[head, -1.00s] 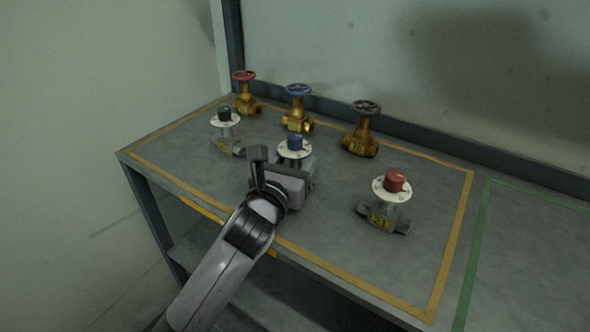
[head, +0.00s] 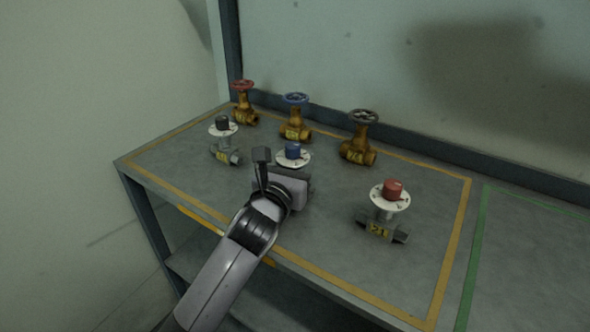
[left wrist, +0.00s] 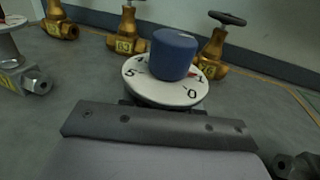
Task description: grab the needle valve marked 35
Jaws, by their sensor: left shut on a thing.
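The needle valve with a blue knob (head: 292,150) and white dial stands in the front row, middle. My left gripper (head: 272,172) reaches it from the front and is shut on its body below the dial. In the left wrist view the blue knob (left wrist: 174,54) and white dial (left wrist: 165,88) show just beyond the gripper (left wrist: 160,125); its body and label are hidden. Another needle valve with a black knob (head: 222,124) stands at left, its yellow label too small to read. A needle valve with a red knob (head: 393,189) stands at right, its label apparently 21. My right gripper is not seen.
Three brass gate valves stand in the back row, with red (head: 242,86), blue (head: 295,98) and black (head: 363,117) handwheels. A yellow line borders this part of the table (head: 330,215). A green-outlined area (head: 530,250) at right is bare. A wall rises behind.

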